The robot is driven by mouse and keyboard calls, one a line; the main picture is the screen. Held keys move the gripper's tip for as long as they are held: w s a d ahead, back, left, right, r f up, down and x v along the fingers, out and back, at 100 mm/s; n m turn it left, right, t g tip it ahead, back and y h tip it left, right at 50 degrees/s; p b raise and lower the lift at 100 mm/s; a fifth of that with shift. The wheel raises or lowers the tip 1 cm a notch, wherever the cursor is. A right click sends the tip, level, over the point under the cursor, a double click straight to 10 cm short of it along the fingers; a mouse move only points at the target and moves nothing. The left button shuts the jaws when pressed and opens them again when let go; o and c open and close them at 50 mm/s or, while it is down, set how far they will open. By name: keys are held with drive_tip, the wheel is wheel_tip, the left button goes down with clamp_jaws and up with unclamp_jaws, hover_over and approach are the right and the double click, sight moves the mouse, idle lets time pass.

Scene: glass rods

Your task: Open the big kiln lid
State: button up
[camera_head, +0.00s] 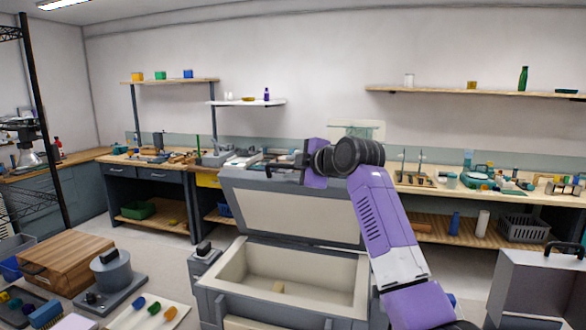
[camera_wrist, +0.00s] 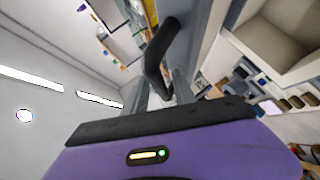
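The big kiln (camera_head: 212,295) stands in the middle of the head view, a grey box with a cream lining. Its lid (camera_head: 290,212) is raised, tilted up at the back with its cream inner face towards me. The chamber below is uncovered. My gripper (camera_head: 301,167) is at the lid's upper edge. In the wrist view, the lid's black bar handle (camera_wrist: 155,58) runs down between the two grey fingers of my gripper (camera_wrist: 160,85), which look closed around it.
A grey box with a black handle (camera_head: 540,290) stands at the right. A wooden box (camera_head: 66,262) and a small lidded pot (camera_head: 112,270) are at the left. Benches and shelves line the back wall.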

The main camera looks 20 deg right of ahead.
drive_tip(key=shift+f, duration=0.15)
drive_tip(key=shift+s+d, duration=0.1)
drive_tip(key=shift+s, duration=0.4)
drive_tip(key=b+v, duration=0.2)
drive_tip(key=v, duration=0.5)
drive_tip(key=shift+r, duration=0.25)
drive_tip(key=shift+w, duration=0.15)
